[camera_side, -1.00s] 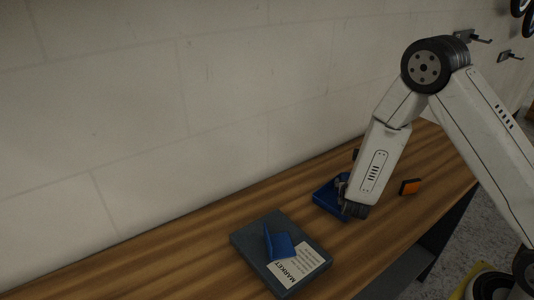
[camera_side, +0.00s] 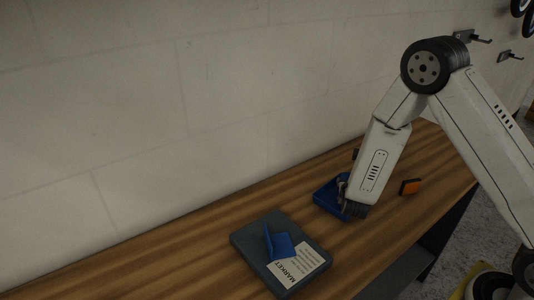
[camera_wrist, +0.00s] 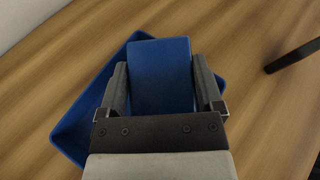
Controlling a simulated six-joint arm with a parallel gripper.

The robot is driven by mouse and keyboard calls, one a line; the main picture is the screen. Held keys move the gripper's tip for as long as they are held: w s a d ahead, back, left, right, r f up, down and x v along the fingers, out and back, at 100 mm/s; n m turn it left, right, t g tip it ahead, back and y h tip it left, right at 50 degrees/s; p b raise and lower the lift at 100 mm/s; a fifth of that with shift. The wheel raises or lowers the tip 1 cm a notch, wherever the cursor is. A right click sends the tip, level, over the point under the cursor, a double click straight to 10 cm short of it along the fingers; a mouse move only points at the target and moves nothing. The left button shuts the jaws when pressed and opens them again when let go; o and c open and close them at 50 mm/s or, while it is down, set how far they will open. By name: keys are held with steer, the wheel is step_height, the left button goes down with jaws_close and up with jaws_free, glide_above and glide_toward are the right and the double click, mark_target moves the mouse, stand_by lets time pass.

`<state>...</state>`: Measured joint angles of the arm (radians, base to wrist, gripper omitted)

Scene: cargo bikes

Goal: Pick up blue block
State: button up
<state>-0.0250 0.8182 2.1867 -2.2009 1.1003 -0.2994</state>
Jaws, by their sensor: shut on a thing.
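In the wrist view, the blue block (camera_wrist: 160,75) lies between the two fingers of my gripper (camera_wrist: 162,82), with a finger against each side. My gripper is shut on it. A blue tray (camera_wrist: 72,133) with a raised rim is beneath and around the block. In the side view, the tray (camera_side: 322,199) sits on the wooden bench, and my gripper (camera_side: 344,190) points down into it. The arm hides most of the block there, and I cannot tell whether the block touches the tray floor.
A dark grey box (camera_side: 252,240) with a MARKET label (camera_side: 300,264) and a blue angled piece (camera_side: 279,244) on top is left of the tray. An orange-faced dark block (camera_side: 410,187) is to the right. A wall runs behind the bench (camera_side: 180,255).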

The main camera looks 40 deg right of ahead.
mark_target(345, 178)
steer(key=shift+r, duration=0.1)
steer(key=shift+r, duration=4.9)
steer(key=shift+a+f+m+g+y, duration=0.3)
steer(key=shift+a+f+y, duration=0.35)
steer(key=shift+f, duration=0.15)
steer(key=shift+a+f+m+g+y, duration=0.2)
steer(key=shift+a+f+m+y, duration=0.1)
steer(key=shift+a+f+y, duration=0.4)
steer(key=shift+d+f, duration=0.1)
steer(key=shift+d, duration=0.05)
steer(key=shift+f, duration=0.15)
steer(key=shift+f, duration=2.05)
